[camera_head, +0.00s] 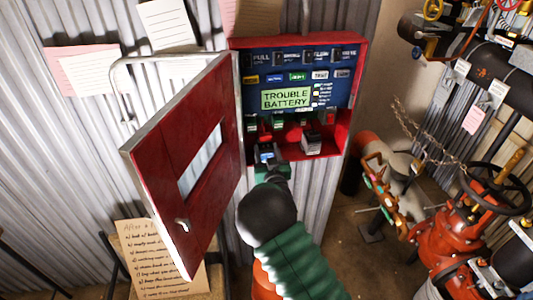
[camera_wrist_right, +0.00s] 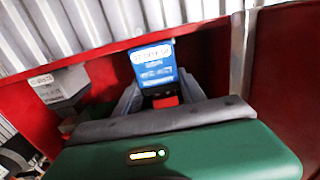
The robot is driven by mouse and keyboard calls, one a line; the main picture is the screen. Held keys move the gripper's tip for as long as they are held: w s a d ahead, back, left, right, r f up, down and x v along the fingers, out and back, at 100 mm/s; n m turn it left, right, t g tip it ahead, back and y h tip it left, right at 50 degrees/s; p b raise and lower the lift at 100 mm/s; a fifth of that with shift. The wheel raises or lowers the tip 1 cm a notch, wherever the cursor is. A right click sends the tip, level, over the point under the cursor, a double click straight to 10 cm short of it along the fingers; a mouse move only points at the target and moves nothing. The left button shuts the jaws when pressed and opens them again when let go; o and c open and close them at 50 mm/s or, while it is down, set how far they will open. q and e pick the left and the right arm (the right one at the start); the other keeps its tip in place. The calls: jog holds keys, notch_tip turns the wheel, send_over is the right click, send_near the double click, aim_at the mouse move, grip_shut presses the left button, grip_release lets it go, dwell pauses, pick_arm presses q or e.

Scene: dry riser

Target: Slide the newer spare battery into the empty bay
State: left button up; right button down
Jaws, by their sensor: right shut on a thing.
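The open red alarm panel (camera_head: 356,62) hangs on the corrugated wall; its display (camera_head: 286,99) reads "TROUBLE BATTERY". My right gripper (camera_head: 265,163) is at the left part of the panel's lower compartment. In the right wrist view its fingers (camera_wrist_right: 158,98) are shut on a battery with a blue label (camera_wrist_right: 154,62); this battery also shows in the head view (camera_head: 266,151). A grey battery (camera_head: 311,144) stands to the right in the compartment, and shows at left in the wrist view (camera_wrist_right: 58,86). The bay around the held battery is partly hidden. My left gripper is not in view.
The red panel door (camera_head: 185,165) stands open to the left of my right arm. A handwritten board (camera_head: 160,260) is below it. Red valves and pipes (camera_head: 450,225) stand at the right. Paper notes (camera_head: 168,24) hang on the wall.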

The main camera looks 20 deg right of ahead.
jog(key=shift+b+x, duration=0.4)
jog(key=shift+x, duration=0.5)
jog(key=c, duration=0.6)
grip_release()
jog(key=shift+r, duration=0.1)
jog(key=b+v, duration=0.1)
jog(key=v, duration=1.6)
jog(key=shift+f+b, duration=0.2)
jog(key=shift+b, duration=0.15)
